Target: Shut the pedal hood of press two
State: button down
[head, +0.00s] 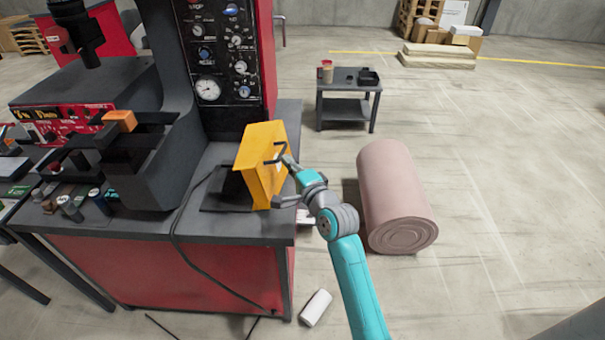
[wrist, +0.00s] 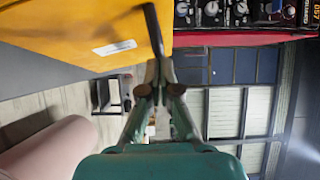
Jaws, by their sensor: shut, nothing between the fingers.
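The yellow pedal hood (head: 262,168) stands tilted up at the right end of the press bench, over a dark base plate (head: 222,199). A dark gap shows beneath its left side, so it looks raised. A black bar handle (head: 277,150) sticks out from its upper right face. My gripper (head: 287,161) is shut and empty, with its tips close by the handle. In the wrist view the hood (wrist: 75,30) fills the upper left, and the handle (wrist: 152,28) runs down to the fingertips (wrist: 158,72). I cannot tell whether they touch it.
The press column with its gauge panel (head: 220,60) rises behind the hood. A black cable (head: 180,215) hangs over the bench front. A pink roll (head: 392,190) lies on the floor to the right. A small grey table (head: 347,80) stands farther back.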

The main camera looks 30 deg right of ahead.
aim_at(237, 161)
jog(key=w+a+r+n+g, duration=0.1)
jog(key=w+a+n, duration=0.1)
jog(key=a, duration=0.1)
jog(key=w+a+r+n+g, duration=0.1)
jog(key=w+a+n, duration=0.1)
jog(key=w+a, duration=0.1)
jog(key=w+a+r+n+g+h, duration=0.1)
jog(key=w+a+n+g, duration=0.1)
jog(key=a, duration=0.3)
jog(key=shift+w+a+r, duration=0.15)
jog(key=shift+w+r, duration=0.15)
jog(key=shift+w, duration=0.25)
jog(key=w+a+f+n+g+h, duration=0.3)
jog(key=w+a+f, duration=0.3)
jog(key=a, duration=0.3)
jog(key=shift+w+a+n+g, duration=0.3)
jog(key=shift+w+n+g, duration=0.15)
jog(key=shift+n, duration=0.35)
jog(key=shift+f, duration=0.2)
jog(key=shift+r, duration=0.1)
